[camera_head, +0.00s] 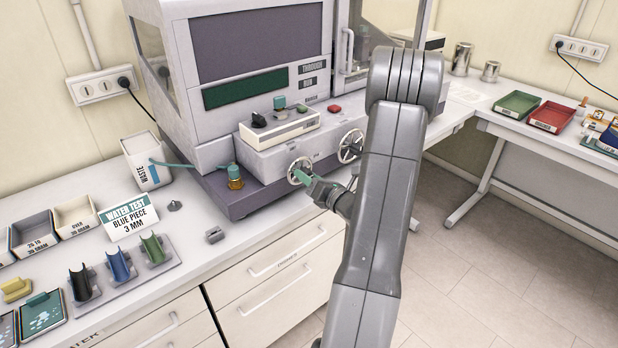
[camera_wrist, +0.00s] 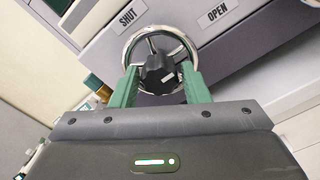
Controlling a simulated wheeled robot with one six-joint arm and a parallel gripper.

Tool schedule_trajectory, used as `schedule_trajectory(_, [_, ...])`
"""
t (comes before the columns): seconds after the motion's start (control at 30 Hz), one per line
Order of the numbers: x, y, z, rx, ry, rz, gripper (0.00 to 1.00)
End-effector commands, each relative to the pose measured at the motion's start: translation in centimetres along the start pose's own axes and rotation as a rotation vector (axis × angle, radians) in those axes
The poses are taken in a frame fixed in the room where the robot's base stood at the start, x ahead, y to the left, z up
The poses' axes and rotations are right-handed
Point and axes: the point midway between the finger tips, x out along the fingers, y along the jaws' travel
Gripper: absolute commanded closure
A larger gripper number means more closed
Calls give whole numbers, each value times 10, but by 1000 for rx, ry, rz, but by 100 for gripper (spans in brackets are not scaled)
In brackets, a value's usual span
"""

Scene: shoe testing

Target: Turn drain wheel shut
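A chrome handwheel (camera_wrist: 136,40) with a dark hub (camera_wrist: 159,73) is straight ahead of my gripper (camera_wrist: 160,88) in the wrist view. The green fingers are spread open, one on each side of the hub, in front of the lower rim. Whether they touch the rim I cannot tell. A SHUT label (camera_wrist: 127,17) is at the wheel's upper left and an OPEN label (camera_wrist: 217,14) at its upper right. In the head view my gripper (camera_head: 303,177) is at the left wheel (camera_head: 293,166) on the machine's front, partly covering it.
A second handwheel (camera_head: 345,153) is to the right, partly behind my arm. A brass fitting with a teal hose (camera_head: 235,178) is left of the wheels. A control box (camera_head: 279,128) sits above. The bench holds a WATER TEST sign (camera_head: 128,217), colored holders (camera_head: 119,265) and bins (camera_head: 75,215).

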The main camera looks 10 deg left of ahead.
Motion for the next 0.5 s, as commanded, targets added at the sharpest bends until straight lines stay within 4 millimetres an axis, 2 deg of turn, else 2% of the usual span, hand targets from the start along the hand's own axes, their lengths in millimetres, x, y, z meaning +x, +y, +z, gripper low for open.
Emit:
schedule_trajectory(0.03, [0, 0, 0, 0, 0, 0, 69])
schedule_trajectory(0.13, [0, 0, 0, 0, 0, 0, 88])
schedule_trajectory(0.17, [0, 0, 0, 0, 0, 0, 90])
schedule_trajectory(0.5, [0, -1, -2, -53, -1, 1, 90])
